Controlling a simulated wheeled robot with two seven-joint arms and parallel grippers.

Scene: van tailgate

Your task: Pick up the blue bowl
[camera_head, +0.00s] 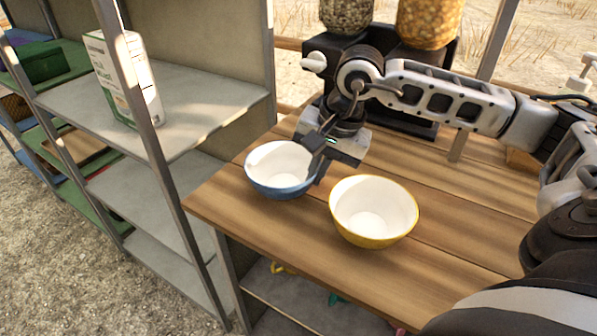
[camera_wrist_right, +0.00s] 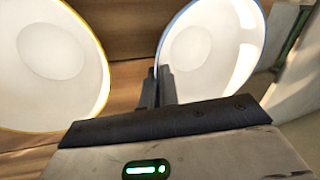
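The blue bowl (camera_head: 277,184), white inside, is upright at the left end of the wooden table. It also shows in the right wrist view (camera_wrist_right: 205,55). My right gripper (camera_head: 316,166) is at the bowl's right rim. In the right wrist view its two fingers (camera_wrist_right: 158,88) are close together, with the blue rim between them. I cannot tell whether the bowl's base touches the table; the gripper hides part of the rim. My left gripper is not in view.
A yellow bowl (camera_head: 372,215) stands on the wooden table (camera_head: 455,235), close to the right of the blue bowl. A metal shelf (camera_head: 190,105) with a carton (camera_head: 125,80) is at the left. Jars (camera_head: 428,22) sit on a black unit behind my right arm.

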